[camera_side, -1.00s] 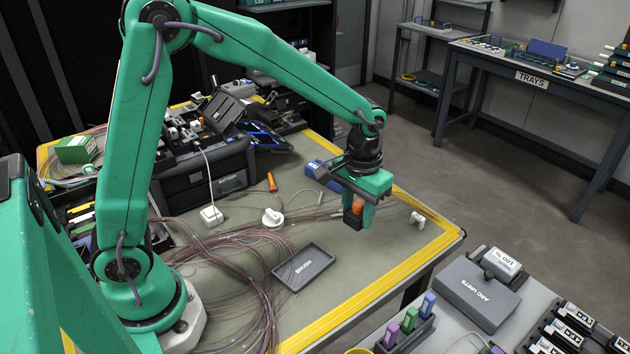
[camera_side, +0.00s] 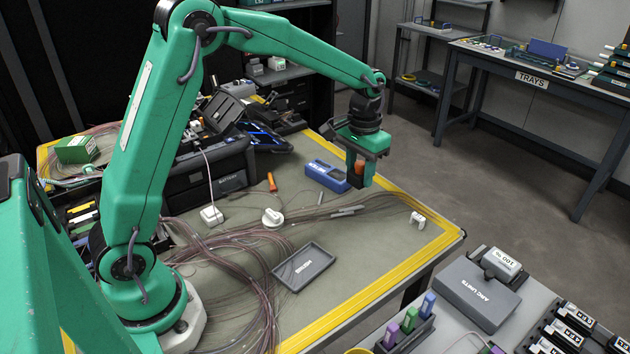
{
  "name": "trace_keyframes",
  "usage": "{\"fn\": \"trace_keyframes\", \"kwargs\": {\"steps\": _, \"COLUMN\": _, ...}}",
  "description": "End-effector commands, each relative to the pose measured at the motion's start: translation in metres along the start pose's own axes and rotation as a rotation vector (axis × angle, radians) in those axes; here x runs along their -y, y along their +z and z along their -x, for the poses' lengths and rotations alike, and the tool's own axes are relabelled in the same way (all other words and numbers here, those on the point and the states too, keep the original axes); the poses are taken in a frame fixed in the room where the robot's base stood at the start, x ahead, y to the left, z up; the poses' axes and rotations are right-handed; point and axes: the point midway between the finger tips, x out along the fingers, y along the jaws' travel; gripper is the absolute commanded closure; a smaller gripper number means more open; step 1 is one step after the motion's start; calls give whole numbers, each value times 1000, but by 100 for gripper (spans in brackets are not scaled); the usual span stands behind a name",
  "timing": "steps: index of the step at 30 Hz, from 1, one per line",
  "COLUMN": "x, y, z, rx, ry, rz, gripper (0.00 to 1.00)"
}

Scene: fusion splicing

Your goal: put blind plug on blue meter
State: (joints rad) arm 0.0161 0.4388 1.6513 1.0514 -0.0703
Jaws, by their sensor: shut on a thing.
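The blue meter (camera_side: 326,175) lies on the grey-green mat near the table's far edge, with a pale panel on its upper face. My gripper (camera_side: 360,181) is just right of the meter's right end in the picture and points down. It is shut on a small piece with an orange top and a dark lower part, taken to be the blind plug (camera_side: 359,167). The fingers hide part of the plug. I cannot tell whether the plug touches the meter.
A grey tray (camera_side: 304,266), a white round spool (camera_side: 272,217) and a white clip (camera_side: 417,219) lie on the mat. Loose fibres (camera_side: 225,255) spread across the middle. A black case (camera_side: 210,172) stands at the left. The mat's front right is mostly clear.

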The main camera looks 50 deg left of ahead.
Motion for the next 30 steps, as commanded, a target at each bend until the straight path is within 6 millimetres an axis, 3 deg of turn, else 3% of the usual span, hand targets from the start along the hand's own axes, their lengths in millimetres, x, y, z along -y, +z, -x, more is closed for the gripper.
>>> {"fn": "trace_keyframes", "kwargs": {"steps": 3, "x": 27, "y": -19, "z": 6, "rx": -1, "ry": 0, "rz": -14, "gripper": 86}}
{"fn": "trace_keyframes", "kwargs": {"steps": 9, "x": 60, "y": -37, "z": 14, "rx": -1, "ry": 0, "rz": -41, "gripper": 86}}
{"fn": "trace_keyframes", "kwargs": {"steps": 23, "x": 77, "y": -44, "z": 14, "rx": 0, "ry": 0, "rz": -53, "gripper": 86}}
{"fn": "trace_keyframes", "kwargs": {"steps": 30, "x": 103, "y": -51, "z": -2, "rx": 2, "ry": 0, "rz": -50, "gripper": 86}}
